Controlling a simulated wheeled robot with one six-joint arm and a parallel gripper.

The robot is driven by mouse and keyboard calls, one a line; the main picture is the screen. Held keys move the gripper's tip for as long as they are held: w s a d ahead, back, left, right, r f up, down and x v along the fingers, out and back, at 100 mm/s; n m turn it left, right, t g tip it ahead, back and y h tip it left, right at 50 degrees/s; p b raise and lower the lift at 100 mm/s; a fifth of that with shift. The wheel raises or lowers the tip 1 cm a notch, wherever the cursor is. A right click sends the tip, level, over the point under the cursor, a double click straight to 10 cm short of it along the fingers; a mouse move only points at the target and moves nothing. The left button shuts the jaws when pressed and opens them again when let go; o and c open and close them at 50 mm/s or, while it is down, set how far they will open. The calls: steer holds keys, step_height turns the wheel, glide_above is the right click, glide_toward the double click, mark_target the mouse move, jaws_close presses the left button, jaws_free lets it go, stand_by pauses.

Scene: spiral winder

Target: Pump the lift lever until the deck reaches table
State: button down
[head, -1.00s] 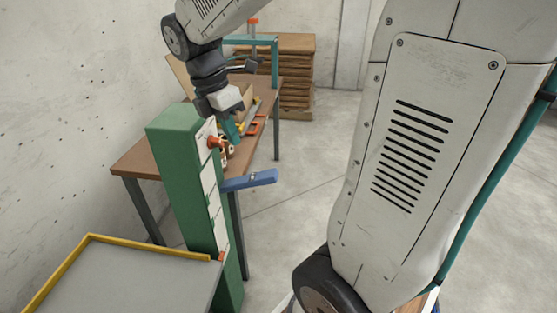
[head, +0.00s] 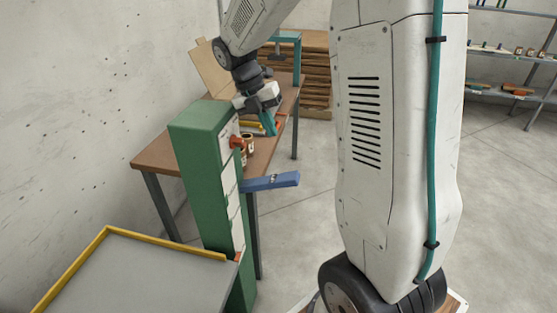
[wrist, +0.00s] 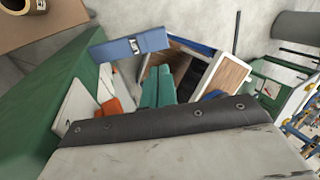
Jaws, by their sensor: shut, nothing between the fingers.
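The lift lever (head: 270,182) is a blue bar sticking out to the right, nearly level, from the front of the green lift column (head: 198,165). The deck (head: 125,275) is a grey plate with a yellow rim at the lower left, lower than the wooden table (head: 150,160). My gripper (head: 269,123) has teal fingers and is shut and empty. It hangs above the lever, apart from it, right of the column top. In the wrist view the teal fingers (wrist: 158,86) lie together, with the lever (wrist: 130,45) beyond them.
An orange knob (head: 237,142) sits on the column's front, above the lever. Jars and tools lie on the table behind my gripper. A pale wall is at left. Shelves (head: 510,92) stand far right.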

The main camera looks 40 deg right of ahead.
mark_target(291, 176)
steer(key=x, duration=1.3)
steer(key=shift+s+f, duration=0.1)
steer(key=shift+f, duration=0.25)
